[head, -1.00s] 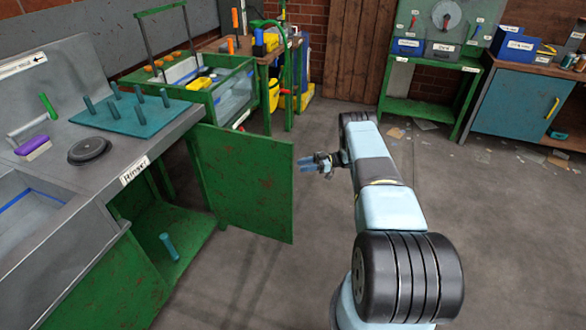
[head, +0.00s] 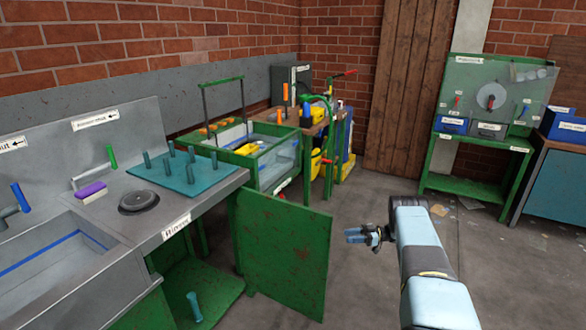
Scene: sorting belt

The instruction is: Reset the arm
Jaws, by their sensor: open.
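My gripper (head: 356,236) shows in the head view at the end of my light blue and dark grey arm. Its jaws point left, are open and hold nothing. It hangs over the bare floor, to the right of the open green cabinet door (head: 285,255) and apart from it. The arm reaches forward from the lower right of the picture.
The grey sink counter (head: 60,285) stands at left, with a teal peg board (head: 182,182) and a purple brush (head: 90,192). A green-framed tank (head: 268,160) stands behind it. A green bench (head: 465,185) stands at the back right. The floor (head: 350,290) around my gripper is clear.

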